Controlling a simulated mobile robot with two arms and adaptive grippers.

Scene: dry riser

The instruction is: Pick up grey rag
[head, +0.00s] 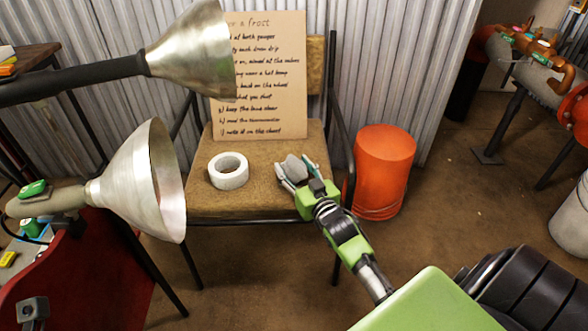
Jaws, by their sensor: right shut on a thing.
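The grey rag (295,167) is a small crumpled light-grey piece over the right part of the brown chair seat (240,198). My right gripper (294,174) reaches in from the lower right. Its fingers are shut on the rag, one on each side of it. The rag is at or just above the seat; I cannot tell whether it still touches it. Part of the rag is hidden by the fingers. My left gripper is not in view.
A white tape roll (228,171) lies left of the rag. A handwritten board (262,100) leans on the chair back. Two metal lamp shades (160,180) jut in from the left. An orange bucket (380,172) stands right of the chair. Brown floor is open at the lower middle.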

